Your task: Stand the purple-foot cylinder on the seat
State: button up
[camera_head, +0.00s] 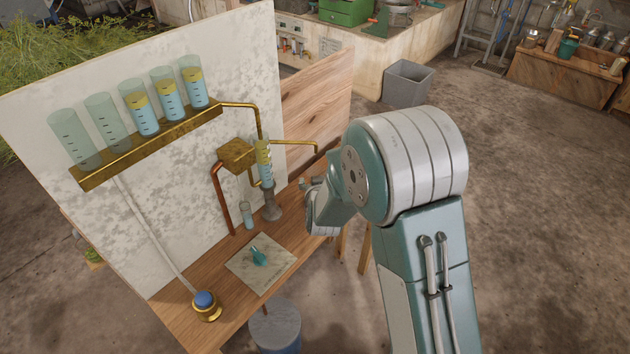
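A clear cylinder (265,165) with blue and yellow layers stands upright under the brass block, just above a grey pedestal (270,206). I cannot tell whether it rests on it. A smaller clear cylinder (247,217) with blue liquid stands on the bench to the left of the pedestal. No purple foot can be made out on either one. My gripper (308,184) is small in view, to the right of the pedestal and apart from it. My wrist partly covers it, so its opening cannot be judged.
A brass rack (155,146) holds several tubes on the pale panel. A teal object (258,257) lies on a grey mat (243,274). A blue-topped brass button (205,302) sits at the bench's near end. A grey bucket (275,328) stands below the bench's front edge.

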jog(key=v, duration=1.1)
jog(key=shift+s, duration=0.2)
jog(key=shift+r, duration=0.15)
jog(key=s+d+r+g, duration=0.2)
jog(key=s+d+r, duration=0.3)
jog(key=s, duration=0.2)
jog(key=s+d+r+m+g+h, duration=0.1)
jog(key=s+d+r+g, duration=0.2)
jog(key=s+d+r, duration=0.2)
jog(key=s+d+r+g, duration=0.2)
jog(key=s+d+r, duration=0.3)
jog(key=s, duration=0.6)
jog(key=shift+d+g+h, duration=0.3)
jog(key=shift+d+g, duration=0.1)
jog(key=shift+r, duration=0.15)
jog(key=c, duration=0.3)
jog(key=shift+a, duration=0.15)
jog(key=shift+c, duration=0.2)
